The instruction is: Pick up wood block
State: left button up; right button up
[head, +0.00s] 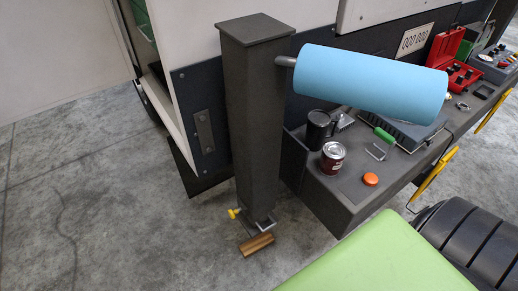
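The wood block (257,244) is a small brown striped block. It lies on the grey concrete floor at the foot of a dark square post, just in front of a small metal bracket.
The dark post (254,120) carries a blue roll (370,82) on a side arm. A dark workbench (345,195) right of it holds a can (332,158), an orange cap (370,179) and tools. A green surface (385,262) fills the lower right. Floor at left is clear.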

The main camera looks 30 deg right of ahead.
aim_at(248, 248)
jog(key=k+j+z, duration=0.1)
jog(key=z, duration=0.35)
jog(key=k+z, duration=0.3)
jog(key=z, duration=0.15)
